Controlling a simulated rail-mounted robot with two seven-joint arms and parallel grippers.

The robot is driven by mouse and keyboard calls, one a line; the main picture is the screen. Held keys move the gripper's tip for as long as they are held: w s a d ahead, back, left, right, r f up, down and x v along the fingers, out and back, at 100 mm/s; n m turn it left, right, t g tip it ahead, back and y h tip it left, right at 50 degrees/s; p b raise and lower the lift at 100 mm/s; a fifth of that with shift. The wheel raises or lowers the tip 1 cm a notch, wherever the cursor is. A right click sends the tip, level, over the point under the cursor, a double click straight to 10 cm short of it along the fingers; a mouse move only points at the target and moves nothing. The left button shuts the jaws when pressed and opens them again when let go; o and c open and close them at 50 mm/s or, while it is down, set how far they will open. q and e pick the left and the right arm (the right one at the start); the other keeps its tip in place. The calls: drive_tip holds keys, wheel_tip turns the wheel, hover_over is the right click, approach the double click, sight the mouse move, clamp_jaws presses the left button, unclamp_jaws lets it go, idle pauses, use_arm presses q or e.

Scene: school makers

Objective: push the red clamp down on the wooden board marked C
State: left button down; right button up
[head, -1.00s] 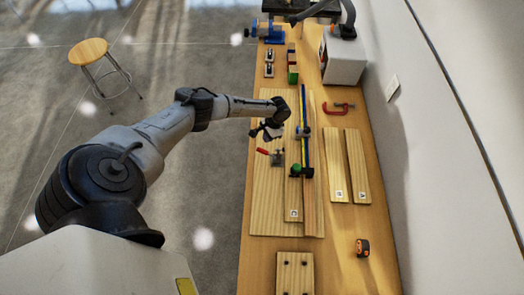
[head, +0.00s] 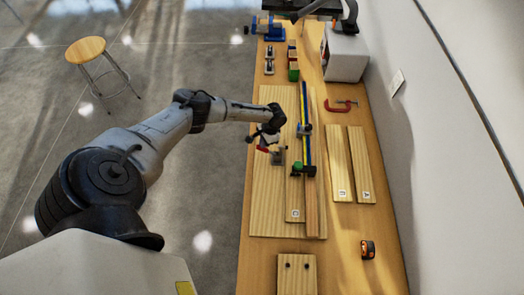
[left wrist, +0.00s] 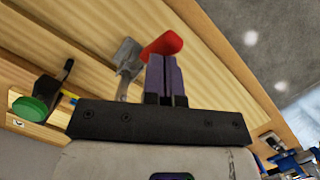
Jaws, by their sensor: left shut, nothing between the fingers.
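The toggle clamp (head: 278,157) has a red handle (head: 262,149) that sticks out to the left over a wide pale board (head: 268,205). Beside it lies a narrow board (head: 294,200) with a small label that looks like C. My left gripper (head: 258,138) is shut and empty, just above the red handle. In the left wrist view the closed fingers (left wrist: 167,78) are right by the red handle (left wrist: 164,44), which partly shows behind them; I cannot tell whether they touch. The clamp's metal arm (left wrist: 127,62) stands to the left of the fingers. My right gripper is not in view.
A blue-and-yellow bar with a green knob (head: 297,168) lies along the boards to the right. Two labelled boards (head: 340,165) and a red C-clamp (head: 342,104) lie near the wall. An orange tape measure (head: 367,249) sits at the front right of the bench.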

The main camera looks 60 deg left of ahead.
sight(264, 149)
use_arm(q)
drive_tip(key=shift+s+f, duration=0.15)
drive_tip(key=shift+f, duration=0.45)
drive_tip(key=b+x, duration=0.2)
drive_tip(key=w+b+x, duration=0.1)
drive_tip(key=x, duration=0.1)
drive_tip(key=shift+f+b, duration=0.2)
drive_tip(key=shift+b, duration=0.2)
drive_tip(key=shift+w, duration=0.1)
drive_tip(key=shift+w+r+b, duration=0.15)
drive_tip(key=shift+w+b, duration=0.15)
drive_tip(key=shift+w, duration=0.3)
drive_tip(key=shift+w+r+b, duration=0.2)
drive_tip(key=shift+w+b, duration=0.1)
drive_tip(key=shift+w, duration=0.3)
drive_tip(key=shift+w+r, duration=0.2)
drive_tip(key=shift+w, duration=0.05)
